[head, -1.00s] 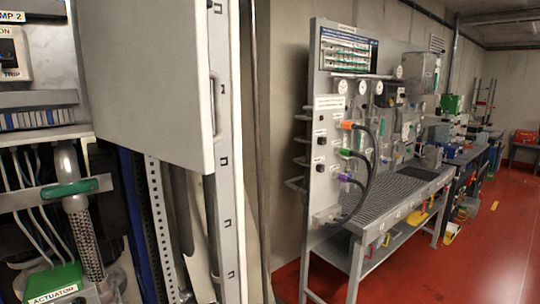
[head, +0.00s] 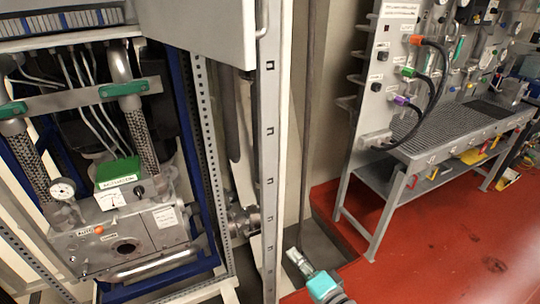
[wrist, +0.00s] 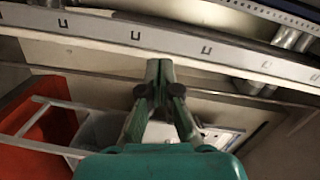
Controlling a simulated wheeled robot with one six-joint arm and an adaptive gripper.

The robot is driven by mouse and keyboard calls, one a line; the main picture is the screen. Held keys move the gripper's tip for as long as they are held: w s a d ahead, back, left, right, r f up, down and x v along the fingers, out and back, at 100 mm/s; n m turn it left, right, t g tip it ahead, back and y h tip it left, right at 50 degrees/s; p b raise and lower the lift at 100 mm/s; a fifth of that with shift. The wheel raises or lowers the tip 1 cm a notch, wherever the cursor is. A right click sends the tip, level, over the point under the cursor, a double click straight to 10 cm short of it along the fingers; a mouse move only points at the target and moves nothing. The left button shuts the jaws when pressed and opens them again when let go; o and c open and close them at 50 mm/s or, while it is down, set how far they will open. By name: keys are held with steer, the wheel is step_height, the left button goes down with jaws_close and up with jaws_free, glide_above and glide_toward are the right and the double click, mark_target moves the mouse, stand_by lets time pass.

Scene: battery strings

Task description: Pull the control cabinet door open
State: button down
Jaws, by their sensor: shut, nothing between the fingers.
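A plain grey door panel (head: 205,28) shows at the top of the head view, with a vertical bar handle (head: 263,14) at its right edge. The panel's upper part is cut off. Below it the cabinet interior is exposed. A pale slotted upright (head: 269,150) runs down just right of the handle. My gripper (head: 297,258) is low, near the floor right of the upright, well below and apart from the handle. In the wrist view my gripper (wrist: 159,66) has its fingers together and empty, pointing toward the slotted upright (wrist: 175,42). The handle does not clearly show there.
Inside the cabinet are a green-topped actuator (head: 118,172), braided hoses and a gauge (head: 62,189). A workbench (head: 440,145) with a hose panel stands at right. Red floor (head: 440,235) in front of the bench is largely clear.

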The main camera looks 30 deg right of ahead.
steer(key=w+d+r+y, duration=0.2)
steer(key=w+r+y, duration=0.1)
steer(key=r, duration=0.5)
steer(key=w+d+r+n+y, duration=0.1)
steer(key=w+r+y, duration=0.15)
steer(key=r, duration=0.45)
steer(key=w+d+r+y, duration=0.2)
steer(key=w+r+y, duration=0.15)
steer(key=r, duration=0.45)
steer(key=s+d+r+n+g+y, duration=0.1)
steer(key=s+r+n+g+y, duration=0.3)
steer(key=r, duration=0.8)
steer(key=s+r+n+g+y, duration=0.1)
steer(key=s+r+n+g, duration=0.4)
steer(key=r, duration=0.6)
steer(key=w+a+m, duration=0.1)
steer(key=w+a, duration=0.2)
steer(key=a, duration=0.9)
steer(key=shift+r+m+t, duration=0.2)
steer(key=shift+m+t, duration=0.1)
steer(key=shift+a, duration=0.1)
